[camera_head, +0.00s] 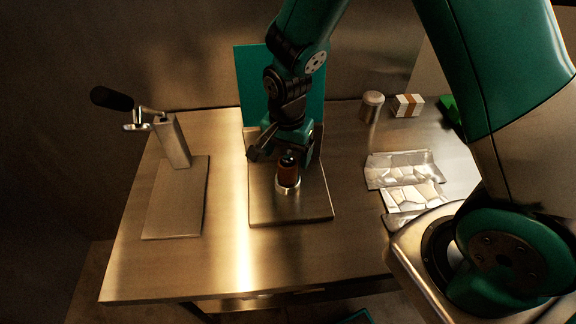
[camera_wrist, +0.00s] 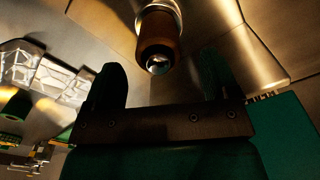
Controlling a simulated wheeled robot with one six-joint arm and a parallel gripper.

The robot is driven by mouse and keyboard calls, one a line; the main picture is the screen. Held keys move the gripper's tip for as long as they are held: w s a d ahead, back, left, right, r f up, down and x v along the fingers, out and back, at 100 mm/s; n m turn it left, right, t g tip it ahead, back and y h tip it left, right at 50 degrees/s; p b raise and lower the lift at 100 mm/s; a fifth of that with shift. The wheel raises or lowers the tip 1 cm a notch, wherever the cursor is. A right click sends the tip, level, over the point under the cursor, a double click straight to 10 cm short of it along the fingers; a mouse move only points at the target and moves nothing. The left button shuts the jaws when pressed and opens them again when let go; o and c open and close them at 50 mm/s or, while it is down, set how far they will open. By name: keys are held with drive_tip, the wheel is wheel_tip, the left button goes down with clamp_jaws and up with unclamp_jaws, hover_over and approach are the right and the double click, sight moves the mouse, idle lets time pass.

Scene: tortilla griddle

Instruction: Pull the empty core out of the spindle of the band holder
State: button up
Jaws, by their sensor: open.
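The band holder is a metal base plate (camera_head: 262,205) with a teal back panel (camera_head: 252,80) on the middle of the table. The core also shows in the wrist view (camera_wrist: 158,32), spindle tip towards the camera. My gripper (camera_head: 280,152) is open above and just behind the core. In the wrist view its two fingers (camera_wrist: 162,75) are spread, with the core beyond them and roughly between them. I see no contact.
A metal post with a black-handled lever (camera_head: 172,142) stands on a plate at the left. At the right are a metal canister (camera_head: 372,106), a white box with an orange-brown band (camera_head: 407,105) and silvery crumpled packets (camera_head: 402,168). The front of the table is clear.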

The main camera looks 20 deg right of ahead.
drive_tip(key=shift+f+p, duration=0.4)
drive_tip(key=shift+f, duration=1.3)
drive_tip(key=c, duration=1)
drive_tip(key=shift+r, duration=0.1)
wheel_tip(320, 180, up, 23)
